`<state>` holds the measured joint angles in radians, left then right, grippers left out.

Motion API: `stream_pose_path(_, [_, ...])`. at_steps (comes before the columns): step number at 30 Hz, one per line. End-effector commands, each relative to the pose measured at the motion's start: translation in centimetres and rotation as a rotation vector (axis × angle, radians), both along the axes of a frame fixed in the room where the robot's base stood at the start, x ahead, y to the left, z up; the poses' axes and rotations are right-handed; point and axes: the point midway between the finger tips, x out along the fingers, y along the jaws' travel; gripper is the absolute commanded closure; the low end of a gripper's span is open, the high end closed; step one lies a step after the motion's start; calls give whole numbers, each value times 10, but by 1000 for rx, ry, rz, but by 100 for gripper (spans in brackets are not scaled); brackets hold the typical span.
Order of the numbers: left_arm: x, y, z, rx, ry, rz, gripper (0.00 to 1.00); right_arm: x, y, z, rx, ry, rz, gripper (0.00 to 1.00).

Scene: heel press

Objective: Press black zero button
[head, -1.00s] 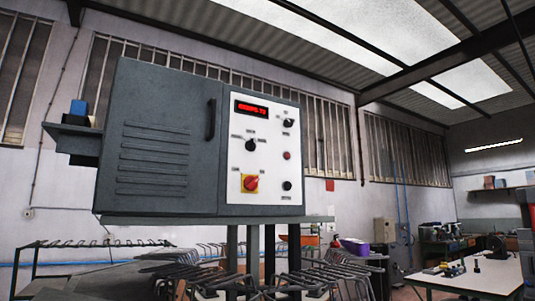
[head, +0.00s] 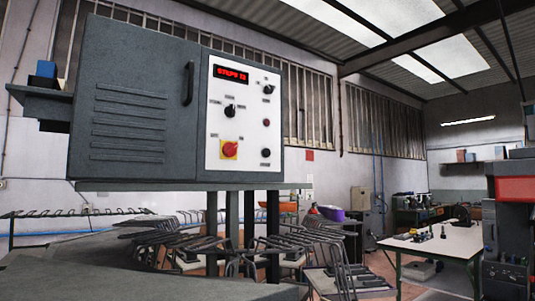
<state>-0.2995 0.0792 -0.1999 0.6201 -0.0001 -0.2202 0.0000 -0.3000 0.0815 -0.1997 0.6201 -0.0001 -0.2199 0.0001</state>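The grey control cabinet (head: 130,95) stands at the left of the head view, with a white panel (head: 244,120) on its right part. The panel carries a red lit display (head: 231,74), a black selector knob (head: 230,111) below it, and a red knob on a yellow plate (head: 229,149) at the bottom left. Down its right side are a black knob (head: 268,89), a small dark red button or lamp (head: 266,123) and a round black button (head: 266,153) at the bottom. The labels are too small to read. Neither of my grippers shows in the view.
Metal racks with bent rods (head: 200,248) stand below the cabinet. A white-topped workbench (head: 440,240) with small tools is at the right. A dark machine with a red part (head: 515,188) stands at the right edge. Some floor shows between the racks and the bench.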

Motion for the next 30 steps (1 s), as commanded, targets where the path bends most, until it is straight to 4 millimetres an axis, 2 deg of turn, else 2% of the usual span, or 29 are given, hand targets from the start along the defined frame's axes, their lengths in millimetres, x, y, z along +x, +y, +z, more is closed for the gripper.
stream_pose_path(3, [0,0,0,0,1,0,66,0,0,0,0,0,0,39])
stream_pose_path(9, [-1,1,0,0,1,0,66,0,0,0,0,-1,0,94])
stream_pose_path(10, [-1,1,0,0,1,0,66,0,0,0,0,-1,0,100])
stream_pose_path(30, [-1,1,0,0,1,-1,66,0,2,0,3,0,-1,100])
